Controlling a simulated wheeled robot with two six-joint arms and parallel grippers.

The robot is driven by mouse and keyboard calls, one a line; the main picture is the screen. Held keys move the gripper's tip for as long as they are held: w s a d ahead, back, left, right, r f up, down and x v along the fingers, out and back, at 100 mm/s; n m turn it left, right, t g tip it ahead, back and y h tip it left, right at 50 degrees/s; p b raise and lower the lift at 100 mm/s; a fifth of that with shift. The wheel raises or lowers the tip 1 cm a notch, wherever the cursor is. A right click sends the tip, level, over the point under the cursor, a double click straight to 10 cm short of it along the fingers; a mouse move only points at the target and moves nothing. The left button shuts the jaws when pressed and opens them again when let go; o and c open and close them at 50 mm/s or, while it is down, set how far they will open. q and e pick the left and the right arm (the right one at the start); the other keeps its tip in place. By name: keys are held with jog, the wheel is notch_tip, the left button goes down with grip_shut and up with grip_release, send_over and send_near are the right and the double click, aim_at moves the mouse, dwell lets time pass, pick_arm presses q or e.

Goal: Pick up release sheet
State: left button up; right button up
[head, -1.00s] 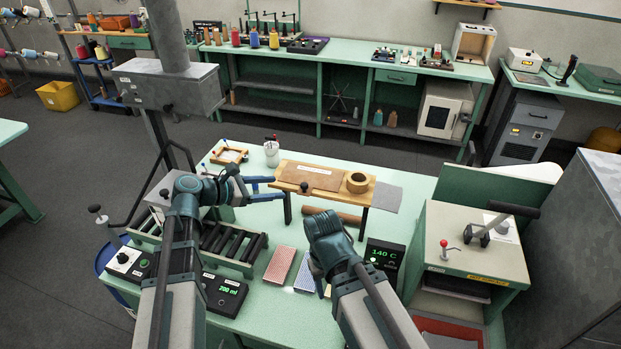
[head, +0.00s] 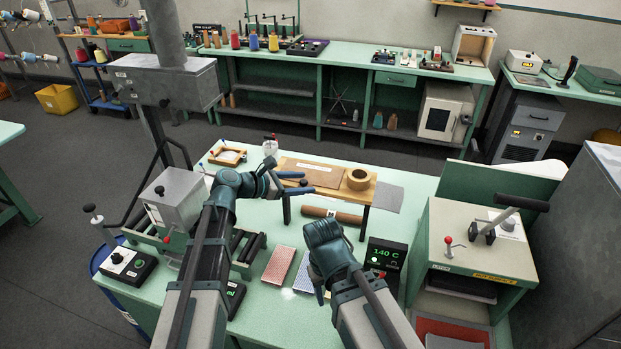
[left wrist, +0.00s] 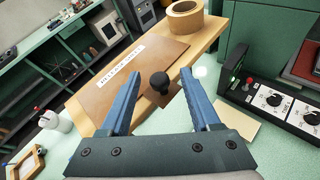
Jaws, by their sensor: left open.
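The release sheet (head: 325,175) is a flat brown sheet with a white label, lying on a wooden stand (head: 362,196). It also shows in the left wrist view (left wrist: 120,80), where its label is seen at an angle. A small black knob (left wrist: 158,82) stands on a brown tab at the sheet's near edge. My left gripper (head: 303,182) is open, its blue fingers on either side of the knob in the picture; I cannot tell whether they touch it. My right gripper (head: 322,292) hangs lower over the table, its jaws mostly hidden by the wrist.
A tape roll (head: 359,179) stands on the stand's right end, with a grey sheet (head: 388,197) beside it. A brown roller (head: 332,215) lies below. A white pot (head: 270,148) is behind left, and a 140 C display (head: 384,254) stands at front right.

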pick_arm(q)
jog(key=shift+w+d+f, duration=0.25)
jog(key=shift+w+d, duration=0.1)
jog(key=shift+d, duration=0.1)
grip_shut()
jog(key=shift+r, duration=0.2)
